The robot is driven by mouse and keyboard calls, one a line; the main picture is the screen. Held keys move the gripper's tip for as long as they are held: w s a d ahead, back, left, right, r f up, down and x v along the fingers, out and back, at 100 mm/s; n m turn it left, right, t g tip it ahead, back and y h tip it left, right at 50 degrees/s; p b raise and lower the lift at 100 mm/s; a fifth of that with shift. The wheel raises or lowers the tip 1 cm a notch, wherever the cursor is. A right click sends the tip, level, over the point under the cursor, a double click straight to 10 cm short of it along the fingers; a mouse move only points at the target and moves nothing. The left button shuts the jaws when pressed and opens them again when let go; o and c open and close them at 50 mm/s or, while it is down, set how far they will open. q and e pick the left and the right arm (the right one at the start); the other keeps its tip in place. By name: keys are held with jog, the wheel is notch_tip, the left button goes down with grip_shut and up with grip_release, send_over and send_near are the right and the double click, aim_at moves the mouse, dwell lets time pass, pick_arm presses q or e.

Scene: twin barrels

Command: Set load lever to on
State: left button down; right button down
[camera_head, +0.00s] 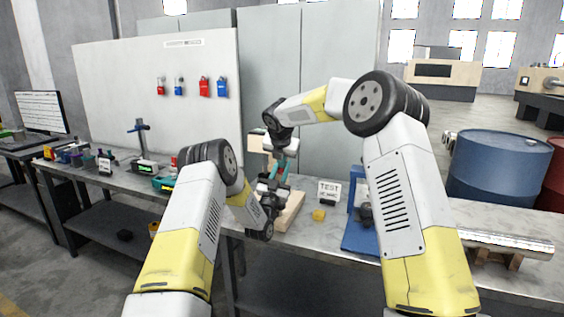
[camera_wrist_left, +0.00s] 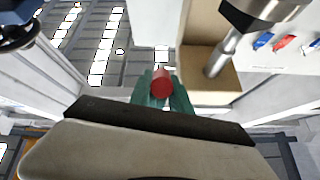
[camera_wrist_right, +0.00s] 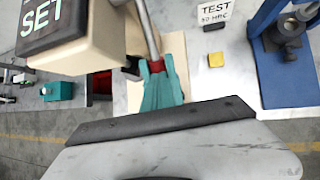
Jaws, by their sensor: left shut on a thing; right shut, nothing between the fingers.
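The load lever's red round end (camera_wrist_left: 162,82) shows between the teal fingertips of my left gripper (camera_wrist_left: 155,90), which is shut on it. A metal rod (camera_wrist_left: 228,52) runs beside it to the beige box (camera_wrist_left: 203,78). My right gripper (camera_wrist_right: 162,88) is shut and empty, its teal fingers close to the rod (camera_wrist_right: 148,30). The beige box with a "SET" label (camera_wrist_right: 42,18) is at upper left of the right wrist view. In the head view both grippers meet near the box, hiding most of the lever.
A "TEST" sign (camera_head: 329,188), a yellow block (camera_head: 318,215) and a blue press stand (camera_head: 357,238) are to the right. Tools stand to the left. Blue (camera_head: 495,170) and red barrels stand at far right.

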pick_arm(q)
jog(key=c, duration=1.6)
grip_release()
jog(key=shift+s+r, duration=0.1)
jog(key=shift+r, duration=0.35)
pick_arm(e)
jog(key=shift+d+f, duration=0.1)
jog(key=shift+f, duration=0.3)
pick_arm(q)
jog(key=shift+o, duration=0.5)
jog(key=shift+a+f, duration=0.1)
pick_arm(e)
jog(key=shift+w, duration=0.1)
jog(key=shift+r, duration=0.1)
